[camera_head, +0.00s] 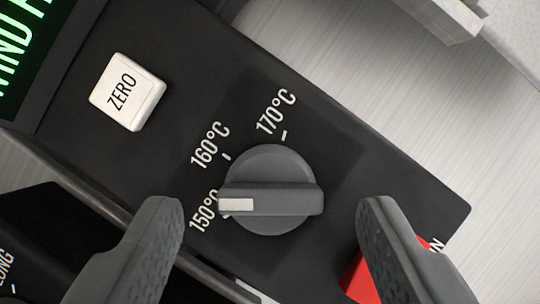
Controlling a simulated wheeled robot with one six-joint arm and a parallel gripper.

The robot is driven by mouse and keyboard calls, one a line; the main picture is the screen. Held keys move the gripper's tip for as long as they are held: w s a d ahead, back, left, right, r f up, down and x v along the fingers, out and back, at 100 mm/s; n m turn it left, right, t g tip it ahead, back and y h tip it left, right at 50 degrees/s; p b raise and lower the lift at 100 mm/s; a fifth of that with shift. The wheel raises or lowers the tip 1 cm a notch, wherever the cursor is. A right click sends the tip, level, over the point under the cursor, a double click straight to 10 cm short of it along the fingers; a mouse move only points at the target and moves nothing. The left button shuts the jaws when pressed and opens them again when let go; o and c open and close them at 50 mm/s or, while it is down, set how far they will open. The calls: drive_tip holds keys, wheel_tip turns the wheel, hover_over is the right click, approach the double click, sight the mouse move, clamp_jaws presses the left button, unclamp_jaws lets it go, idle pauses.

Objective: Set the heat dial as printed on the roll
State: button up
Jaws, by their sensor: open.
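The heat dial (271,218) is a round grey knob with a raised bar across it, on a black panel (190,50). Its white mark lies at the bar's left end, beside the 150°C label. The labels 160°C and 170°C sit further round the dial, above it. My gripper (275,215) is open, with one dark grey finger to the left of the dial and one to the right. Neither finger appears to touch it. The roll and its printed setting do not show.
A white ZERO button (128,92) is at upper left, near a display with green letters (22,45). A red switch (362,280) is partly hidden behind my right finger, near a label ending in N. A brushed light surface (400,100) lies beyond the panel.

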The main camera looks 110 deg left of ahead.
drive_tip(key=shift+x, duration=0.9)
drive_tip(key=c, duration=1)
drive_tip(key=shift+n, duration=0.3)
drive_tip(key=n+t, duration=0.1)
drive_tip(key=n, duration=0.2)
drive_tip(key=shift+s+d+y, duration=0.1)
drive_tip(key=shift+s+y, duration=0.05)
drive_tip(key=shift+y, duration=0.15)
drive_tip(key=shift+n+t+y, duration=0.5)
drive_tip(key=shift+n+t, duration=0.1)
drive_tip(key=shift+n, duration=1.1)
